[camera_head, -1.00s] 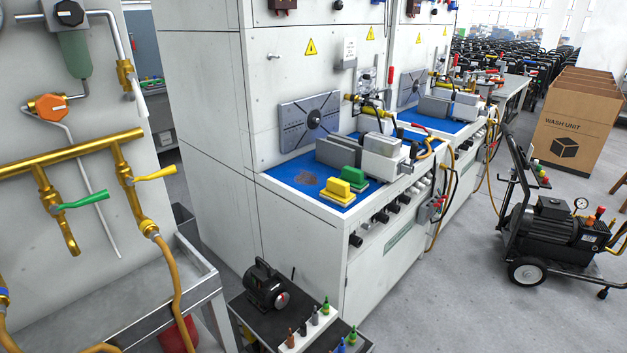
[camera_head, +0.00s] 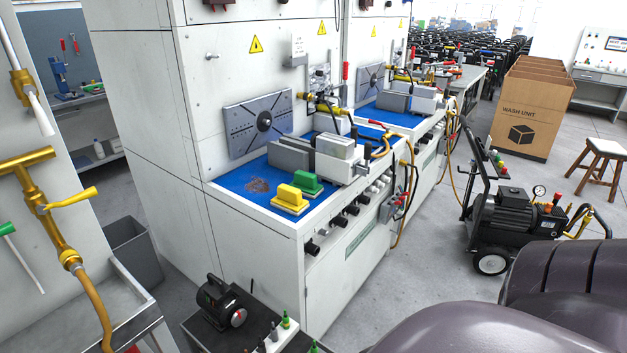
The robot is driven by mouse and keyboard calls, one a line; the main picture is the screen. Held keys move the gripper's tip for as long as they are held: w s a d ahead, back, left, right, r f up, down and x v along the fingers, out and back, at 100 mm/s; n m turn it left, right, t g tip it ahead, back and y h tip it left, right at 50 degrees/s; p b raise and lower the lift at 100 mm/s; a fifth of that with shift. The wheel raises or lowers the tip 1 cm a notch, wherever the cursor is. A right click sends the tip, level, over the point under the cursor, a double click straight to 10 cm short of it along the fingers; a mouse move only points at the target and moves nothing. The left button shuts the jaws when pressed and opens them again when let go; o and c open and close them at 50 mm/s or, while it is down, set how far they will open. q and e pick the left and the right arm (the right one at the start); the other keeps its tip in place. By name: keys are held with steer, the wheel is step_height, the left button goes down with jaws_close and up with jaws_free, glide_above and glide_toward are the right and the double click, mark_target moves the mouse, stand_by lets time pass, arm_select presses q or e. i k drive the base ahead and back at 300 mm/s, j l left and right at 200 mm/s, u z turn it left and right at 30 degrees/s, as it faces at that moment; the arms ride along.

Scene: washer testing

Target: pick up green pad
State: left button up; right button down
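The green pad (camera_head: 306,182) sits on the blue work surface (camera_head: 234,181) of the near test bench. It is just behind and to the right of a yellow pad (camera_head: 290,198), close beside it. Grey metal blocks (camera_head: 290,154) stand behind the green pad. Neither of my grippers shows. Dark rounded surfaces at the lower right look like part of my own arm.
A black motor unit (camera_head: 222,303) and small bottles stand on a low dark table in front of the bench. A black wheeled pump cart (camera_head: 507,222), a cardboard box (camera_head: 531,112) and a stool (camera_head: 601,163) are at the right. Grey floor lies between bench and cart.

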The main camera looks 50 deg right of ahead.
mark_target(307, 182)
steer(key=i+l, duration=0.1)
steer(key=l, duration=2.85)
steer(key=i+l, duration=0.15)
steer(key=l, duration=1.35)
